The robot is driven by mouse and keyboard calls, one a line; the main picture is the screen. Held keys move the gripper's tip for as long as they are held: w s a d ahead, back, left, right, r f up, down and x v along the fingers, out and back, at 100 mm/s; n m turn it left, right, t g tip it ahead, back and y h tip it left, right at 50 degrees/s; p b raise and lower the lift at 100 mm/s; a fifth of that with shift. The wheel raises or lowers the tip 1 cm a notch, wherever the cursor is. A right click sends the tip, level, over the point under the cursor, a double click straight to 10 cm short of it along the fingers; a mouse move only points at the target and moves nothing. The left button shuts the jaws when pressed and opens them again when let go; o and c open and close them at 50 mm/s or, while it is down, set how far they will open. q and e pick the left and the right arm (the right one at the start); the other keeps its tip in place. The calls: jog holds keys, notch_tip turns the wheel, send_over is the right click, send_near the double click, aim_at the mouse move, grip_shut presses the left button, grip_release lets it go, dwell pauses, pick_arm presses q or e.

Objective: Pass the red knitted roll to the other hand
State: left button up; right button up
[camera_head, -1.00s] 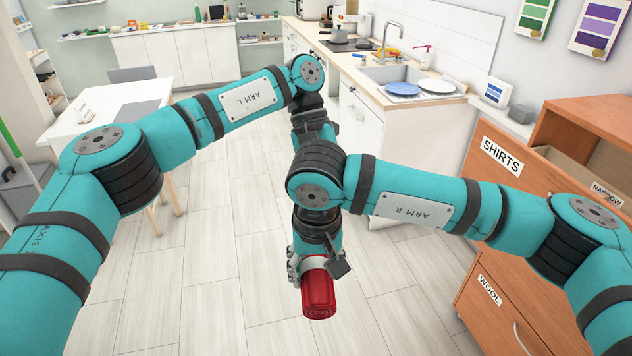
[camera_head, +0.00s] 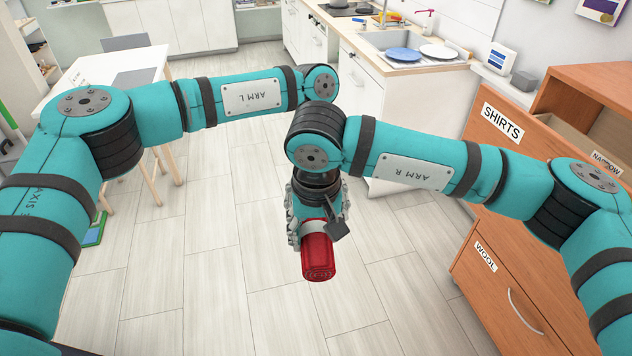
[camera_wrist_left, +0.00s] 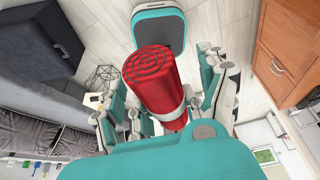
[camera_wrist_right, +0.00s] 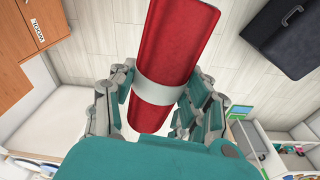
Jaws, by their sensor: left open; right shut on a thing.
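The red knitted roll (camera_head: 318,262) has a pale band around it and a spiral pattern on its end. My right gripper (camera_head: 317,222) is shut on it and holds it above the floor. In the right wrist view the roll (camera_wrist_right: 180,45) lies between the fingers of that gripper (camera_wrist_right: 158,92). My left gripper is mostly hidden behind my right wrist in the head view. In the left wrist view its open fingers (camera_wrist_left: 165,95) stand on either side of the roll (camera_wrist_left: 152,75); I cannot tell whether they touch it.
An orange-brown drawer cabinet (camera_head: 515,255) labelled SHIRTS and WOOL stands at the right. A white table (camera_head: 105,78) is at the left. A sink counter (camera_head: 385,52) with plates is at the back. The pale floor (camera_head: 240,270) around the grippers is clear.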

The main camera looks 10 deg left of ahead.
pick_arm(q)
jog(key=shift+s+f, duration=0.2)
jog(key=shift+f, duration=0.3)
jog(key=shift+d, duration=0.15)
jog(key=c, duration=1.3)
pick_arm(e)
jog(key=shift+a, duration=0.1)
jog(key=o, duration=1.2)
jog(key=shift+c, duration=0.2)
jog(key=shift+o, duration=0.7)
